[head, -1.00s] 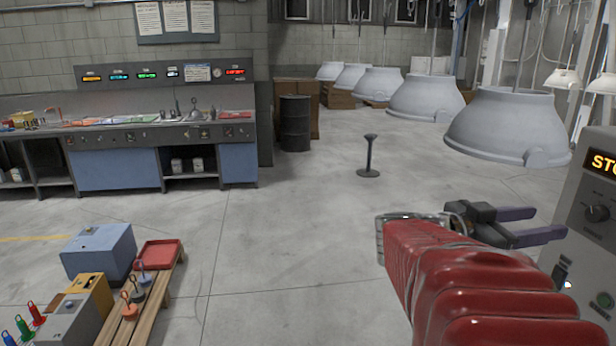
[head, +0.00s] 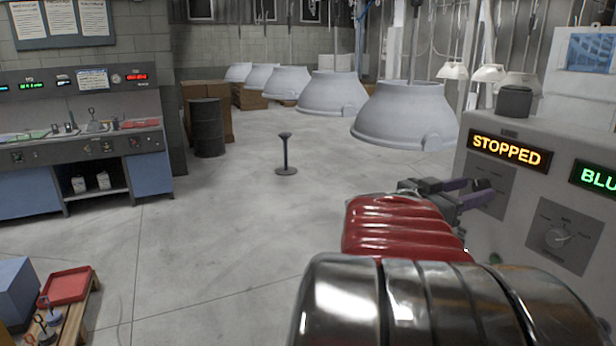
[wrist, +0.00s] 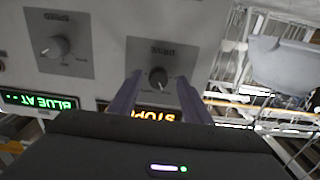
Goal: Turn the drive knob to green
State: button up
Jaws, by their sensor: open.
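The drive knob (wrist: 158,78) is a small dark round knob on a grey plate, upside down in the wrist view. In the head view its plate (head: 498,176) sits under the lit display (head: 508,150) reading STOPPED, and my gripper hides the knob there. My gripper (head: 478,190) is open, with purple fingers pointing at the plate. In the wrist view the knob shows between the fingertips. I cannot tell whether they touch it. No green mark is readable on the plate.
A second knob (head: 557,237), on the speed plate, is to the right. A green display (head: 594,177), cut off, starts with BLU. A dark round cap (head: 514,101) is on top of the console. Pale hoods (head: 405,115) hang behind. Floor to the left is clear around a stand (head: 286,155).

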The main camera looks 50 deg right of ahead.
jog(key=shift+s+d, duration=0.1)
jog(key=shift+d, duration=0.2)
jog(key=shift+c, duration=0.2)
jog(key=c, duration=0.9)
jog(key=shift+a, duration=0.25)
jog(key=shift+c, duration=0.5)
jog(key=shift+d, duration=0.15)
